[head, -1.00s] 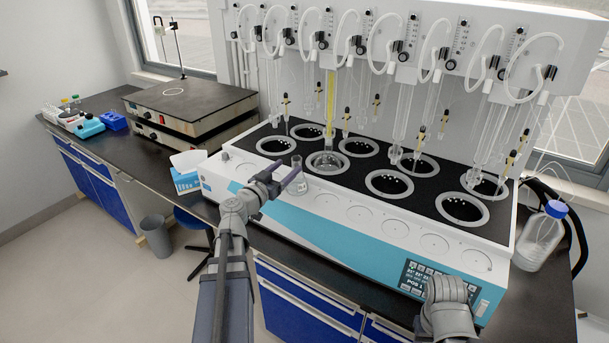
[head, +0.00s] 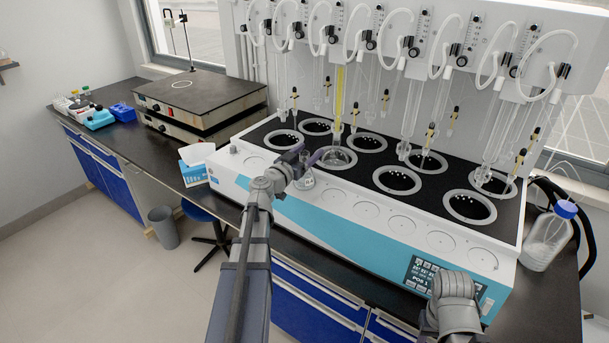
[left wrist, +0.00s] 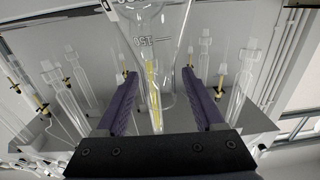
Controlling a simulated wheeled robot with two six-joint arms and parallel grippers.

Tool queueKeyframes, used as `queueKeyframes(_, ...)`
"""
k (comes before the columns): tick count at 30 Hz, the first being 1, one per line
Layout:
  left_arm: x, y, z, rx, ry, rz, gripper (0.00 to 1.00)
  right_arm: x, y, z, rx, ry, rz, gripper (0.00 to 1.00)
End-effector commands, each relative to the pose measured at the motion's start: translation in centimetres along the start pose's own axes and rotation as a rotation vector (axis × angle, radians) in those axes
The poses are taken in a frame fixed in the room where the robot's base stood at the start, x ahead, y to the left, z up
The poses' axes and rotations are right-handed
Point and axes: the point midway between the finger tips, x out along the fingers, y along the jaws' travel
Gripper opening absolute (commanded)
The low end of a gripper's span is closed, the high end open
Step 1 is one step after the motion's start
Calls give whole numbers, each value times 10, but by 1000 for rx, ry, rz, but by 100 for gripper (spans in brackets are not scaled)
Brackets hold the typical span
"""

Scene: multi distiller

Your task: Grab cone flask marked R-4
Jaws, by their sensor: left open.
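A clear glass cone flask (head: 305,179) stands on the white front ledge of the distiller. It also shows in the left wrist view (left wrist: 160,38), with a 150 graduation mark. I cannot read an R-4 label on it. My left gripper (head: 306,157) is at the flask's upper part and partly covers it. In the left wrist view, the open purple fingers (left wrist: 158,78) lie on either side of the glass, with a gap at the right finger. Whether the left finger touches is unclear. My right gripper is out of the picture.
The distiller (head: 350,215) has several round wells, with glass tubes hanging above them. A tissue box (head: 194,166) stands left of it on the dark bench. A blue-capped bottle (head: 548,240) stands at the right end. Hot plates (head: 198,100) are at the back left.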

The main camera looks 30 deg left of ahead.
Motion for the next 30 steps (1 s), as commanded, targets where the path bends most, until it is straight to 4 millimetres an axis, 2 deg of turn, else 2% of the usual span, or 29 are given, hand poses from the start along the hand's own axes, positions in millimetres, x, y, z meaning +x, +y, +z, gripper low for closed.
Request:
queueKeyframes(1,9,-1,0,0,0,2,70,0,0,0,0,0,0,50)
queueKeyframes(3,13,0,0,0,0,1,70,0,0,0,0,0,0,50)
queueKeyframes(9,12,0,0,0,0,0,70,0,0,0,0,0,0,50)
queueKeyframes(27,12,0,0,0,0,0,2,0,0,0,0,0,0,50)
queueKeyframes(30,12,0,0,0,0,0,0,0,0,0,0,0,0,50)
